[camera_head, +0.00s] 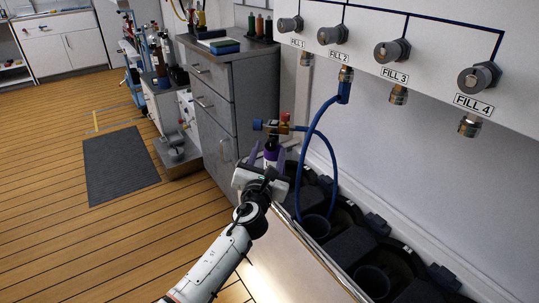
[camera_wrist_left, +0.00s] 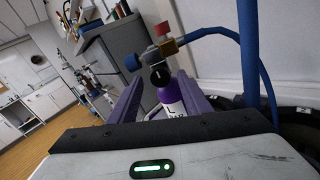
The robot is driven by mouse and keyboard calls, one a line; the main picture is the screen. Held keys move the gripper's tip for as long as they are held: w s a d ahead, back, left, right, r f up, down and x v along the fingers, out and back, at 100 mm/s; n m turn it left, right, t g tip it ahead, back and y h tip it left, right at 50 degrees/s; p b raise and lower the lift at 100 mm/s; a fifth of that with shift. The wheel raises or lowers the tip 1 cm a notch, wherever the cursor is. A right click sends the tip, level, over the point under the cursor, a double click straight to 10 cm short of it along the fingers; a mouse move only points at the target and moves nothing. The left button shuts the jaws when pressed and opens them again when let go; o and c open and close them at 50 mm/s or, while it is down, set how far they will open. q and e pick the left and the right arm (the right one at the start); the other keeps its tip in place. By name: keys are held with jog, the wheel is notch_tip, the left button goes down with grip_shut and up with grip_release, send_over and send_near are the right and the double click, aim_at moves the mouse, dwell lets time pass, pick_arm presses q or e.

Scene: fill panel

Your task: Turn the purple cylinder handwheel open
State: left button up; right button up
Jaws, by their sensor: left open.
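The purple cylinder (camera_wrist_left: 171,96), with a black neck, stands in the left wrist view below a brass-coloured valve block. A blue round knob (camera_head: 257,125) is on the left of the block and a red one (camera_head: 285,117) on top; both also show in the left wrist view, the blue one (camera_wrist_left: 132,62) and the red one (camera_wrist_left: 162,29). I cannot tell for certain which is the handwheel. My left gripper (camera_head: 270,158) is open, its purple fingers on either side of the cylinder in the wrist view (camera_wrist_left: 162,88). Contact is not visible. The gripper hides the cylinder's lower part in the head view.
A blue hose (camera_head: 312,150) loops from the valve up to the FILL 2 outlet (camera_head: 345,75). The white fill panel (camera_head: 440,60) overhangs the right side. Black holders (camera_head: 350,240) line the wall.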

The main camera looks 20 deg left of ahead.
pick_arm(q)
jog(key=shift+w+a, duration=0.15)
jog(key=shift+w, duration=0.65)
jog(key=c, duration=1)
jog(key=shift+c, duration=0.2)
